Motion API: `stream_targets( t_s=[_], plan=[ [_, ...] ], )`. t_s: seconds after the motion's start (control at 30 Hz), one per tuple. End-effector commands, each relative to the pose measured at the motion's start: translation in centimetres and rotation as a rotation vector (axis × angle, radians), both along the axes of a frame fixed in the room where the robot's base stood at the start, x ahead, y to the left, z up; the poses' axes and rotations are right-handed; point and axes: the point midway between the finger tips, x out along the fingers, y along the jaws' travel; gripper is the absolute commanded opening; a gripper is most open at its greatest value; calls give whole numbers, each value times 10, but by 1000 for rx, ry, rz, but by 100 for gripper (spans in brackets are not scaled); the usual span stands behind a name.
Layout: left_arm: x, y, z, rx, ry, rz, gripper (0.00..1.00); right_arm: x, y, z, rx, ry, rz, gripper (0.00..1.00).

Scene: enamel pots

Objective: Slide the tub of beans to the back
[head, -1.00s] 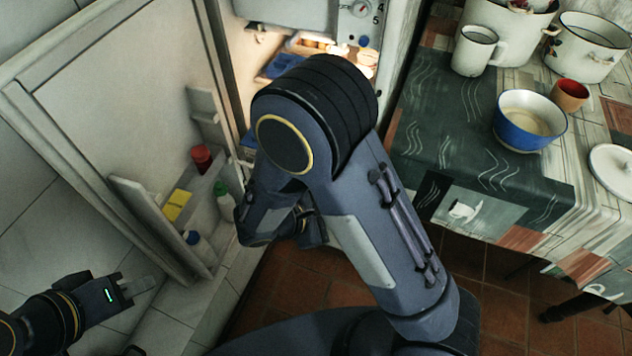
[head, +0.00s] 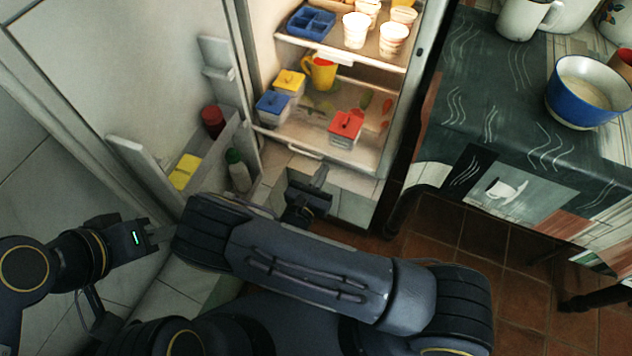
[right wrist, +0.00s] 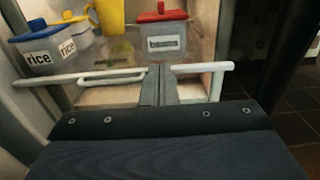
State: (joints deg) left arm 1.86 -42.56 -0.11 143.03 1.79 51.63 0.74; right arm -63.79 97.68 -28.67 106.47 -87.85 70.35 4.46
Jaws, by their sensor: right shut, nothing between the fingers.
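The tub with the red lid (head: 345,126) stands on the lower fridge shelf, near its front right. In the right wrist view the tub (right wrist: 163,29) shows a white label that looks like a word but is too blurred to read surely. My right gripper (head: 320,175) is shut and empty, in front of and below the shelf's front edge. In the right wrist view its fingertips (right wrist: 157,72) are together at the white front rail, just below the tub and apart from it. My left gripper (head: 160,234) is near the open door at lower left; its fingers are unclear.
A blue-lid tub (head: 272,107) labelled rice, a yellow-lid tub (head: 290,81) and a yellow jug (head: 322,71) stand left of the red-lid tub. The white front rail (right wrist: 80,77) edges the shelf. Cups (head: 356,30) stand on the shelf above. The table (head: 470,90) is at right.

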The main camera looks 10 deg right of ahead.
Motion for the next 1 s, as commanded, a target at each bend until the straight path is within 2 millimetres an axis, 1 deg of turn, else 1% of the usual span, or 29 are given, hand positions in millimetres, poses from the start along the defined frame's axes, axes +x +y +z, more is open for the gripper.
stream_targets(
  t_s=[0.03,0.2,0.4,0.57,0.9,1.0],
  plan=[
    [0,0,0,0,0,0,31,9,-8,-1,-1,1,-4,0],
    [0,0,-3,0,0,0,31,37,-26,-1,1,-1,-4,0],
    [0,0,-5,0,0,0,31,58,-40,-1,1,0,-2,0],
    [0,0,-6,0,0,0,31,64,-44,-1,2,1,-1,0],
    [0,0,-6,0,0,0,31,65,-45,0,2,1,-1,0],
    [0,0,-6,0,0,0,31,72,-50,-1,1,0,-3,0]
  ],
)
